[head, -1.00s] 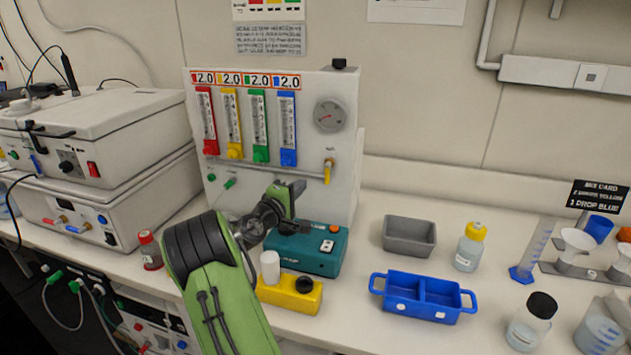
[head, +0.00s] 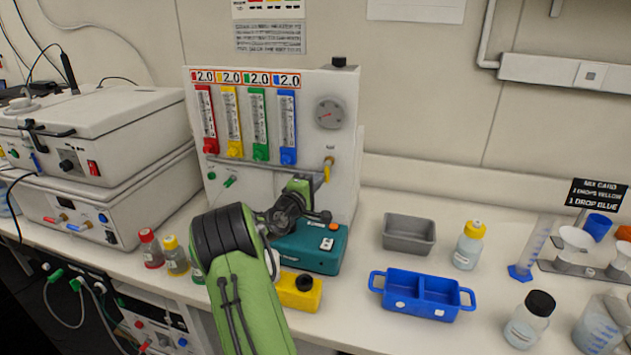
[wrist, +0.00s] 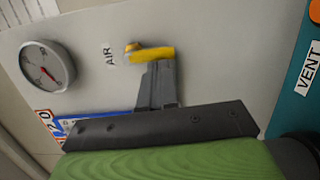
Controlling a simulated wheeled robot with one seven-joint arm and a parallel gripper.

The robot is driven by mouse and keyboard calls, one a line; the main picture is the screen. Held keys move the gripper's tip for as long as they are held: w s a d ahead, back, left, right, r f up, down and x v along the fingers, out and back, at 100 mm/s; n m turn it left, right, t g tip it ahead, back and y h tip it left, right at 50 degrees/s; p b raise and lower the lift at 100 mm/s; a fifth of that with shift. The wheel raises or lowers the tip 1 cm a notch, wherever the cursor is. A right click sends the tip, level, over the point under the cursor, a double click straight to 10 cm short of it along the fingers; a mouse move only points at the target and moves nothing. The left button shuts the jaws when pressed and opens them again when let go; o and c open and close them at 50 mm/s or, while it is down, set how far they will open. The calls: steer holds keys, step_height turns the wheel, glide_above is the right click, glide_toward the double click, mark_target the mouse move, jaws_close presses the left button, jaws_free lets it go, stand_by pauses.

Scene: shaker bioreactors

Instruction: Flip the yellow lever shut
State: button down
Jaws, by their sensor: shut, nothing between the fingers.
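The yellow lever (head: 328,171) hangs down from the valve at the right side of the white gas panel, below the round gauge. In the wrist view the lever (wrist: 153,54) shows beside the AIR label, lying sideways in that tilted picture. My gripper (head: 316,179) is beside the lever, on its left in the head view. In the wrist view my fingertips (wrist: 158,66) are together, right at the lever's edge. Nothing is between them. I cannot tell whether they touch the lever.
The white panel (head: 345,130) carries several coloured flow meters and a gauge (head: 329,113). A teal box (head: 320,250) and a yellow box (head: 303,294) stand below my arm. A grey tray (head: 409,234) and a blue divided tray (head: 420,296) are to the right.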

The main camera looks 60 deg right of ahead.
steer(key=shift+s+f+n, duration=0.1)
steer(key=shift+s+n, duration=0.15)
steer(key=shift+n, duration=0.65)
steer(key=s+n+t+p, duration=0.1)
steer(key=n+p, duration=0.2)
steer(key=n, duration=0.2)
steer(key=s+n+t+h+p, duration=0.1)
steer(key=s+n+p, duration=0.1)
steer(key=n, duration=0.4)
steer(key=s+r+n+t+p, duration=0.1)
steer(key=n+p, duration=0.3)
steer(key=n, duration=0.1)
steer(key=shift+s+d+h, duration=0.25)
steer(key=shift+d+h, duration=0.1)
steer(key=shift+h, duration=0.05)
steer(key=shift+n, duration=0.3)
steer(key=f+b+v, duration=0.1)
steer(key=v, duration=0.3)
steer(key=b+v, duration=0.2)
steer(key=v, duration=0.2)
steer(key=w+f+b+v, duration=0.1)
steer(key=v, duration=0.3)
steer(key=shift+f+b, duration=0.3)
steer(key=shift+f, duration=0.1)
steer(key=shift+a, duration=0.2)
